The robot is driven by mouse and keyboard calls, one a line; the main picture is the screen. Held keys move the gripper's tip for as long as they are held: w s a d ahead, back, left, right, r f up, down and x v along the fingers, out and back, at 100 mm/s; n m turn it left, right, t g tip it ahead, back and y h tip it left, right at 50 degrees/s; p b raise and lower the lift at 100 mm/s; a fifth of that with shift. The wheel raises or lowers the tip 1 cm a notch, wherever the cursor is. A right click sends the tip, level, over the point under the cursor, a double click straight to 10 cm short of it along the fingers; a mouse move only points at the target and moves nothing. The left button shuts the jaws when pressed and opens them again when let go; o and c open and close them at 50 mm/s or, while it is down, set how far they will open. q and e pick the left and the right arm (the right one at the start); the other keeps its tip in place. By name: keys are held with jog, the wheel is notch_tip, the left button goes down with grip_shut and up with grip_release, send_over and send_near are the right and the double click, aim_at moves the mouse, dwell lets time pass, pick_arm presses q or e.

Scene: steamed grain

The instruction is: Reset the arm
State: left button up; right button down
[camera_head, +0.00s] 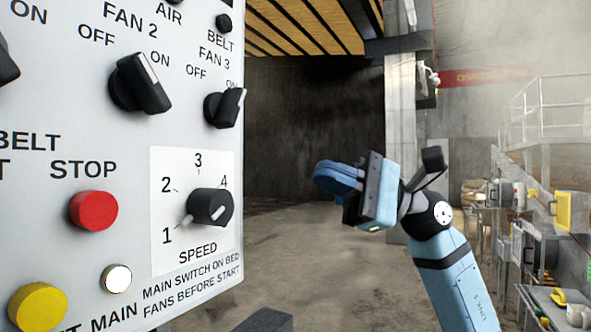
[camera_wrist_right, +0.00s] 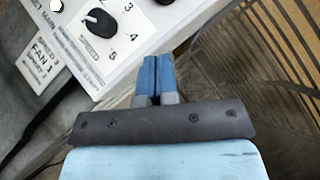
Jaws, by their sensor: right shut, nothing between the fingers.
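My right gripper (camera_head: 325,178) is raised to the right of the control panel (camera_head: 130,210) in the head view, apart from it. Its blue fingers are together and empty; they also show shut in the right wrist view (camera_wrist_right: 155,72). The panel has a black speed knob (camera_head: 210,207), with its pale pointer near 1. The wrist view also shows the speed knob (camera_wrist_right: 99,22), beyond the fingers. My left gripper is not in view.
The panel fills the left of the head view, with a red stop button (camera_head: 94,210), a yellow button (camera_head: 38,306) and fan knobs (camera_head: 140,82). Open floor (camera_head: 315,265) lies behind my right arm. A metal bench (camera_head: 550,300) with equipment and railings stands at the right.

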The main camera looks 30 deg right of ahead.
jog(key=shift+s+d+f, duration=0.1)
jog(key=shift+d+f, duration=0.1)
jog(key=shift+d, duration=0.45)
jog(key=shift+f, duration=0.1)
